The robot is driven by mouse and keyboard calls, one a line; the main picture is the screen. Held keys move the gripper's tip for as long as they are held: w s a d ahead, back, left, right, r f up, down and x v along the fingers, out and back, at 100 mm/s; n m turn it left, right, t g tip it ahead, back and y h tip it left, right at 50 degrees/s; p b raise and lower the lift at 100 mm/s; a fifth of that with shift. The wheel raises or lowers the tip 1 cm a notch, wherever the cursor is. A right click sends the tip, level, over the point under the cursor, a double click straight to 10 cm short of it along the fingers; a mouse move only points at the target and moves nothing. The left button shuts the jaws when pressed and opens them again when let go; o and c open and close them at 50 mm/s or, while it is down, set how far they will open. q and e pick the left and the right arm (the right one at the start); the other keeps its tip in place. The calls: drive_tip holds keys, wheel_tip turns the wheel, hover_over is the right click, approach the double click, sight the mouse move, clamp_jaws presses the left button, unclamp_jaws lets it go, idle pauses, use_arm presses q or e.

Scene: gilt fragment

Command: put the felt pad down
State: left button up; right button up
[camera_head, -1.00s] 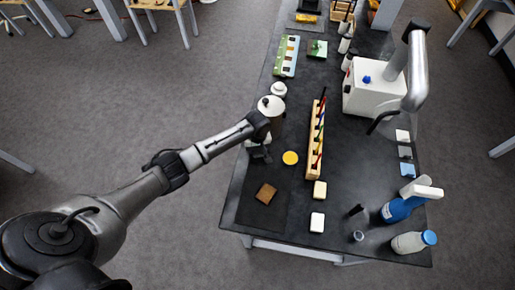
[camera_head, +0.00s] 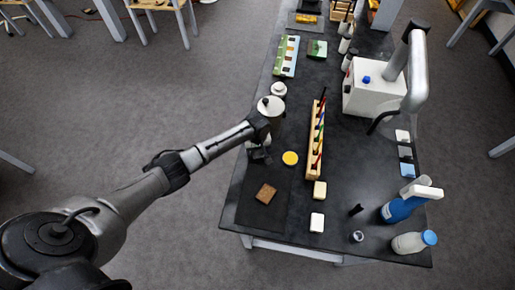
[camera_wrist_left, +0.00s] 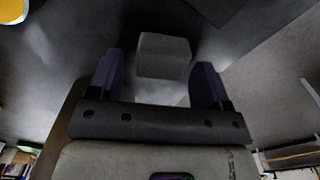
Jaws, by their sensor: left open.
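A small grey block (camera_wrist_left: 163,57), which looks like the felt pad, lies between and just beyond the fingertips, with a visible gap on each side. I cannot tell whether it rests fully on the table. In the head view the gripper hides it. My right gripper is not in view.
A wooden rack (camera_head: 315,145) with several coloured sticks stands further right.

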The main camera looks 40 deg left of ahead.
use_arm(q)
wheel_tip(320, 180, up, 12)
drive_tip(key=p, duration=0.2)
drive_tip(key=s+d+f+m, duration=0.2)
drive_tip(key=s+d, duration=0.2)
drive_tip(key=s, duration=0.1)
drive_tip(key=s+d+f+m+t, duration=0.1)
drive_tip(key=s+d+f+m, duration=0.1)
drive_tip(key=s+d+m, duration=0.1)
drive_tip(key=s+d+f+m, duration=0.2)
drive_tip(key=s+d, duration=0.2)
drive_tip(key=s, duration=0.4)
drive_tip(key=shift+s+d+f+m+t+h, duration=0.1)
drive_tip(key=shift+d+f+m+t+h, duration=0.05)
drive_tip(key=shift+d+m+t+h, duration=0.2)
drive_tip(key=s, duration=0.2)
drive_tip(key=s+d+m, duration=0.1)
drive_tip(key=s, duration=0.1)
drive_tip(key=s+r+m, duration=0.1)
drive_tip(key=s, duration=0.2)
drive_tip(key=shift+s+d+r+t, duration=0.1)
drive_tip(key=shift+d+t, duration=0.25)
drive_tip(key=s+a+r+m+t, duration=0.1)
drive_tip(key=s+r, duration=0.3)
drive_tip(key=s, duration=0.5)
drive_tip(key=shift+r+m, duration=0.3)
drive_tip(key=shift+m, duration=0.55)
